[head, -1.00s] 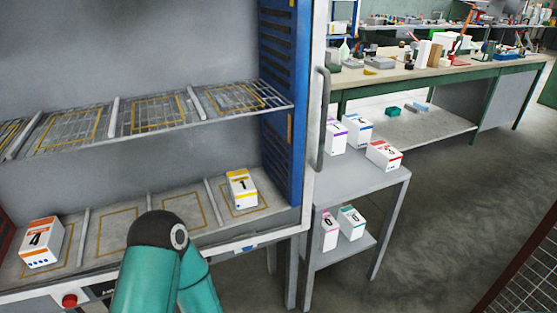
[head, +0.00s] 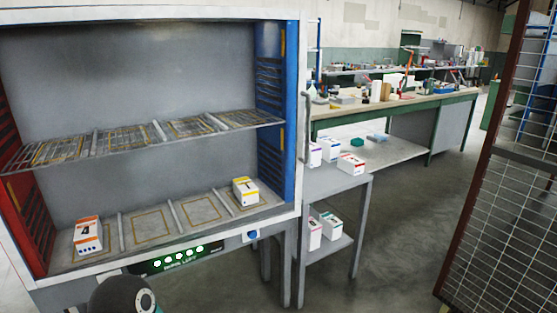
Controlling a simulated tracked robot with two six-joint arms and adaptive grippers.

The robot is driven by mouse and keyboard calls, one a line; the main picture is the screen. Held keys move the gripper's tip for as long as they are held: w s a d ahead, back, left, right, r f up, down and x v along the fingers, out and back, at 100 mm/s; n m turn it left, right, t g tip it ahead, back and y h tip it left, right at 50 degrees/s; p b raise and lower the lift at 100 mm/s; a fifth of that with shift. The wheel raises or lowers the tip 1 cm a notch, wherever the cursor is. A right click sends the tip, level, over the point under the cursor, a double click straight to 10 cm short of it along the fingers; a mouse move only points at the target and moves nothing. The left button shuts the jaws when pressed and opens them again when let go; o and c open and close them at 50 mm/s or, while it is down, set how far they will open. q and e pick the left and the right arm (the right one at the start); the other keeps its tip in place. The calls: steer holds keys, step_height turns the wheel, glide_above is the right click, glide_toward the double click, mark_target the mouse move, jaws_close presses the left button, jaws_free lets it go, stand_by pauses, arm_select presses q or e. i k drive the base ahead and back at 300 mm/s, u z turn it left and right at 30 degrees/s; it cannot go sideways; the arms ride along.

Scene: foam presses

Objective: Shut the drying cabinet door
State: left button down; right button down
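The drying cabinet (head: 150,18) fills the left half of the head view, its front open to the inside. It has a red inner wall at left, a blue one at right and a wire shelf (head: 150,138) across the middle. A vertical grey handle (head: 307,125) stands at the cabinet's right edge; the door panel there is nearly edge-on and I cannot make out its face. Part of my arm shows at the bottom edge. Neither gripper is in view.
A grey two-level stand (head: 345,183) with several boxes is close to the cabinet's right side, near the handle. A long workbench (head: 400,104) is behind it. A brown-framed mesh panel (head: 495,200) rises at right. Grey floor (head: 400,240) is clear between.

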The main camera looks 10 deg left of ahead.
mark_target(23, 16)
steer(key=z, duration=0.75)
steer(key=i, duration=1.3)
steer(key=u, duration=0.55)
